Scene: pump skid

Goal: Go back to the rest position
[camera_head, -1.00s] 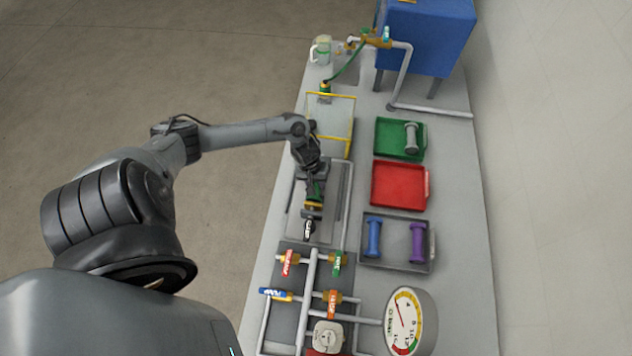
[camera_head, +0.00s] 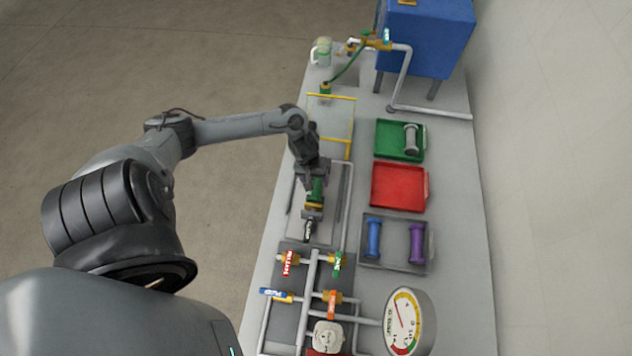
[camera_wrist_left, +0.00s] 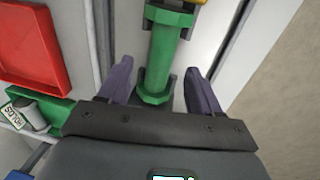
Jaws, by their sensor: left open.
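My left gripper (camera_head: 312,183) is above the left side of the skid table in the head view, its arm coming in from the left. In the left wrist view its two fingers (camera_wrist_left: 160,88) are spread apart, with a green cylindrical part (camera_wrist_left: 163,55) between them and gaps on both sides. The green part (camera_head: 316,190) also shows in the head view, just below the gripper, in line with a brass-coloured piece and a dark piece with a label. My right gripper is not in view.
A green tray (camera_head: 383,150) holds a grey spool. A red tray (camera_head: 398,188) is empty. A grey tray (camera_head: 395,258) holds blue and purple spools. A yellow frame (camera_head: 350,125) stands close behind the gripper. Valves, pipes and a gauge (camera_head: 404,322) are at the front.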

